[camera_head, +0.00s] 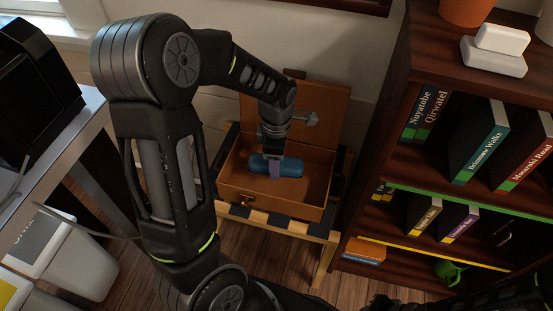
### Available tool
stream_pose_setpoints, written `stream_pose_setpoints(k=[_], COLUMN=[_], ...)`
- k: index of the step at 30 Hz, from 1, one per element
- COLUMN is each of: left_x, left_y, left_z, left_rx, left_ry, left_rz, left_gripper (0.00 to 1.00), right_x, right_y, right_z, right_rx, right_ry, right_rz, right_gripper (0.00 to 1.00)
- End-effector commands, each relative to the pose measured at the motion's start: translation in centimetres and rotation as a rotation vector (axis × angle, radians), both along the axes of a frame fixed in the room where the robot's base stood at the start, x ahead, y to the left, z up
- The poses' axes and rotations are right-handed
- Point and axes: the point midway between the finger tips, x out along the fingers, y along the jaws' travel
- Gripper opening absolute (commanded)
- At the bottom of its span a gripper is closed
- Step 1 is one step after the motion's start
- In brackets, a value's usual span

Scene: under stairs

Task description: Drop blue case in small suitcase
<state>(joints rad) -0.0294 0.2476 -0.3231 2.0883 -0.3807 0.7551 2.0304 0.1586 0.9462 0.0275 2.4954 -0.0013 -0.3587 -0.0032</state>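The small suitcase (235,187) is brown and stands with its lid raised against the wall, on a low stool with a checkered top. The blue case (291,168) is inside the suitcase's outline, lying crosswise; whether it touches the floor of the suitcase cannot be told. My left gripper (274,168) points down into the suitcase, with one finger across the front of the blue case. It appears shut on the case; its other finger is hidden behind it. My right arm shows dark at the bottom right edge, its gripper (380,302) too dark and cut off to read.
A dark wooden bookshelf (385,160) with several books stands close to the right of the suitcase. A grey-edged table (60,150) with a black machine (35,90) is at the left, with white bins (75,265) below. Wooden floor shows in front of the stool.

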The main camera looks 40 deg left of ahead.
Motion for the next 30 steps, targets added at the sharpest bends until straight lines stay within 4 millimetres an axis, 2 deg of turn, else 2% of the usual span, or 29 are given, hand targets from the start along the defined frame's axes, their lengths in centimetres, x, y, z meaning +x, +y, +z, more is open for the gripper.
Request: stream_pose_setpoints(k=[1,4,14,15,24,30], left_x=[0.00,0.00,0.00,0.00,0.01,-0.01], left_y=[0.00,0.00,-0.01,0.00,0.00,0.00], left_z=[-0.95,-1.47,-1.54,-1.53,-1.53,-1.55], left_rx=[0.000,0.000,0.000,0.000,0.000,0.000], left_ry=[0.000,0.000,0.000,0.000,0.000,0.000], left_rz=[0.000,0.000,0.000,0.000,0.000,0.000], left_gripper=[0.00,0.00,0.00,0.53,0.77,0.77], right_x=[0.00,0.00,-0.01,0.00,0.00,-0.01], right_y=[-0.01,0.00,0.01,0.01,0.00,0.00], right_z=[-0.87,-1.31,-1.33,-1.33,-1.33,-1.34], right_rx=[0.000,0.000,0.000,0.000,0.000,0.000], right_ry=[0.000,0.000,0.000,0.000,0.000,0.000], right_rz=[0.000,-0.001,-0.001,-0.001,-0.001,-0.001], right_gripper=[0.00,0.00,0.00,0.00,0.00,0.00])
